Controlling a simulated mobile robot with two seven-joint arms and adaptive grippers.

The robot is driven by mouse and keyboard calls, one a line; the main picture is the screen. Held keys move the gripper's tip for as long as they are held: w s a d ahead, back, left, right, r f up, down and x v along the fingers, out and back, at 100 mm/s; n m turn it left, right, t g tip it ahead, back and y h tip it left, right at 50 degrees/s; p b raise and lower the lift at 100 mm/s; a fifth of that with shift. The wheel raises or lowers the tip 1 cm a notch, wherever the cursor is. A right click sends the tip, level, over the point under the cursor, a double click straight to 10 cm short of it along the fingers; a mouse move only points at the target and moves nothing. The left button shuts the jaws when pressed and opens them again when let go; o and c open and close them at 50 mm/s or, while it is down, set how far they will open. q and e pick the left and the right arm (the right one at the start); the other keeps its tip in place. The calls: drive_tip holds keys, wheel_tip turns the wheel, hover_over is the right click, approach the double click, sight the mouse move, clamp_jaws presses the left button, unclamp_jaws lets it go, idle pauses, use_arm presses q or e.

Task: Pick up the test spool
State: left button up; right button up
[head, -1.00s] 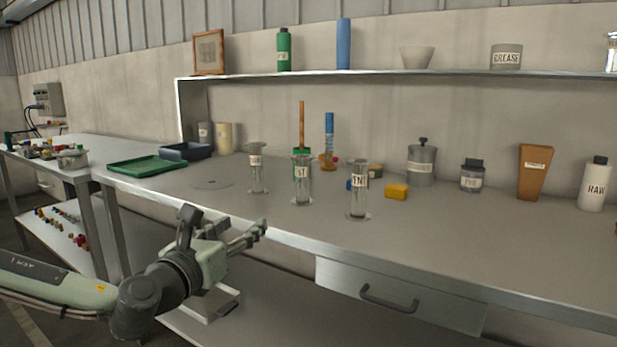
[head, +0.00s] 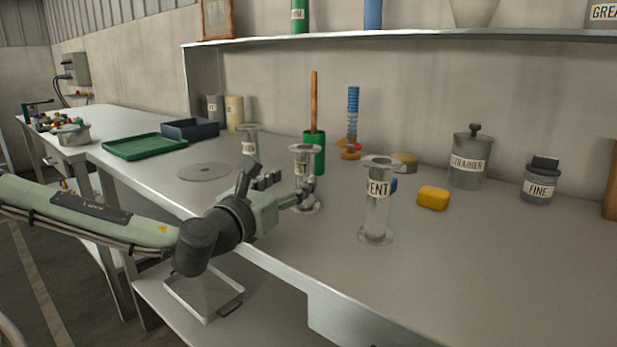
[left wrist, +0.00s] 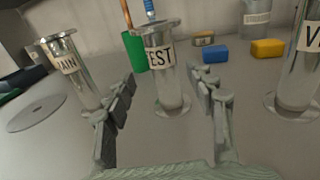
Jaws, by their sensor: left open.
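The test spool (head: 303,158) is a clear, flanged cylinder with a white label, of which "ST" shows. It stands upright on the bench, between two similar spools. In the left wrist view the test spool (left wrist: 163,85) stands ahead, between the two open fingers, its label partly turned and reading "EST". My left gripper (head: 288,188) is open and empty, low over the bench's front edge. Its fingers hide part of the spool's lower body in the head view. I cannot tell whether they touch it. My right gripper is not in view.
A spool ending in "VENT" (head: 377,208) stands to the right, and a spool ending in "AIN" (left wrist: 66,60) to the left. A green holder (head: 319,150) is close behind. A yellow block (head: 433,198) lies at right. Bare bench lies at front right.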

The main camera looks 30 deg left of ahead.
sight(300, 177)
use_arm(q)
drive_tip(key=shift+w+f, duration=0.2)
drive_tip(key=shift+w, duration=0.15)
drive_tip(key=shift+w+f+b, duration=0.15)
drive_tip(key=shift+w+b, duration=0.25)
drive_tip(key=shift+b, duration=0.15)
drive_tip(key=shift+w, duration=0.85)
drive_tip(key=shift+w+r, duration=0.25)
drive_tip(key=shift+w, duration=0.1)
drive_tip(key=shift+w+a, duration=0.15)
drive_tip(key=shift+w, duration=0.25)
drive_tip(key=shift+w+f, duration=0.2)
drive_tip(key=shift+w, duration=0.2)
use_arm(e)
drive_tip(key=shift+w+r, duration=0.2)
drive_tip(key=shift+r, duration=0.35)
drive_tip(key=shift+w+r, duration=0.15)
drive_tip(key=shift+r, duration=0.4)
use_arm(q)
drive_tip(key=shift+c, duration=0.3)
clamp_jaws()
